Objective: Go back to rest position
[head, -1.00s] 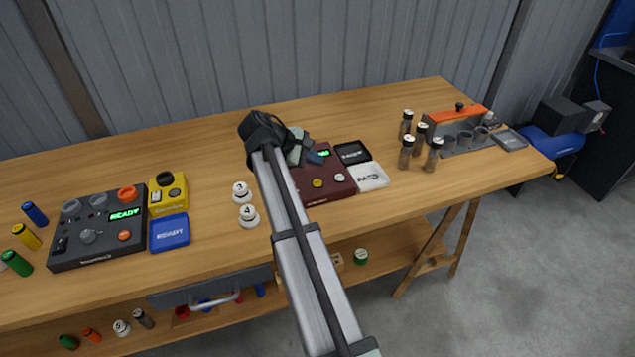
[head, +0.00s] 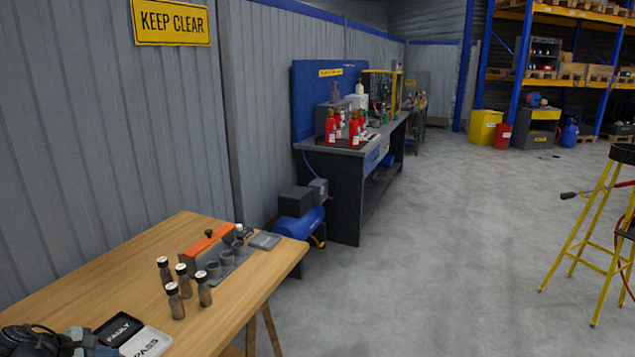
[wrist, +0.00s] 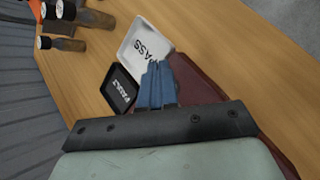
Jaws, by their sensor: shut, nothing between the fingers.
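My gripper (wrist: 157,85) shows in the wrist view with its blue fingers together and nothing between them. It is above the dark red tester box (wrist: 195,88), beside the white PASS tray (wrist: 145,42) and the black FAULT tray (wrist: 119,88). In the head view only a dark part of my arm shows at the bottom left corner, next to the FAULT tray (head: 117,329) and the PASS tray (head: 146,342). Both trays look empty.
Open floor (head: 430,240) lies right, with a yellow stool (head: 590,230).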

